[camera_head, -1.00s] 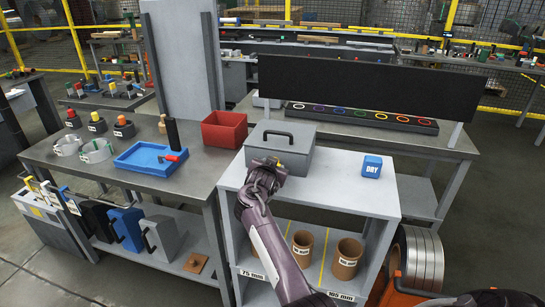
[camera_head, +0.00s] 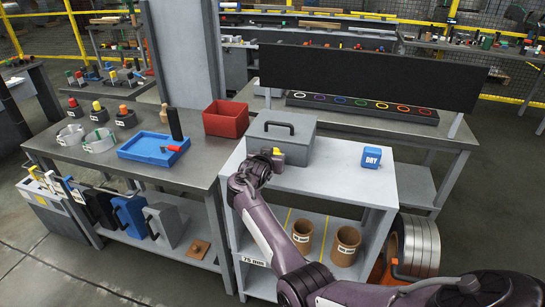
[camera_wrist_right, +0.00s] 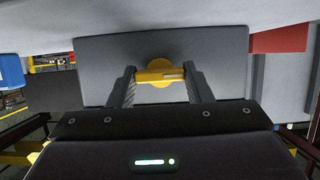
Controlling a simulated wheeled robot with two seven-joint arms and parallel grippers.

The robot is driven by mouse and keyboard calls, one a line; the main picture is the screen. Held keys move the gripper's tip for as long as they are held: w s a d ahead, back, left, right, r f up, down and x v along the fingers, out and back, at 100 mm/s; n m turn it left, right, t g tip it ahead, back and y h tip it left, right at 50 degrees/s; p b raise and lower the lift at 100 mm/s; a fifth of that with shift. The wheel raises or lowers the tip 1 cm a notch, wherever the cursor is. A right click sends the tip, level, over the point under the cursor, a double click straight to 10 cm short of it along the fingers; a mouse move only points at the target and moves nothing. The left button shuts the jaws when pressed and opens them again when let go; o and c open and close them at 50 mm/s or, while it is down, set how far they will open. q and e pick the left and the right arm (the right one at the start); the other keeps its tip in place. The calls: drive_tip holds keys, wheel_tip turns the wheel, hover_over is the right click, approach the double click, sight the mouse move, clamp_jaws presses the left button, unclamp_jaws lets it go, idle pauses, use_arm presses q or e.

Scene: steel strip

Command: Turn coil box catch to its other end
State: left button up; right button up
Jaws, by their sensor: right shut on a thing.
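The grey coil box (camera_head: 287,135) with a dark top handle stands on the white-topped cart. Its yellow catch (camera_wrist_right: 160,75) is on the box's front face and lies about level across the right wrist view. It also shows in the head view (camera_head: 277,151). My right gripper (camera_wrist_right: 161,78) is shut on the catch, with one finger at each end of it. In the head view the right gripper (camera_head: 272,155) hides part of the box front. My left gripper is not in view.
A blue DRY block (camera_head: 372,158) sits to the right on the cart top (camera_head: 330,178). A red bin (camera_head: 226,118) and a blue tray (camera_head: 154,148) are on the bench to the left. Brown cups (camera_head: 346,245) stand on the shelf below.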

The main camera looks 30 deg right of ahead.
drive_tip(key=o, duration=1)
drive_tip(key=b+v, duration=0.1)
drive_tip(key=v, duration=0.6)
drive_tip(key=shift+s+a+r, duration=0.15)
drive_tip(key=shift+s+a, duration=0.05)
drive_tip(key=shift+a, duration=0.05)
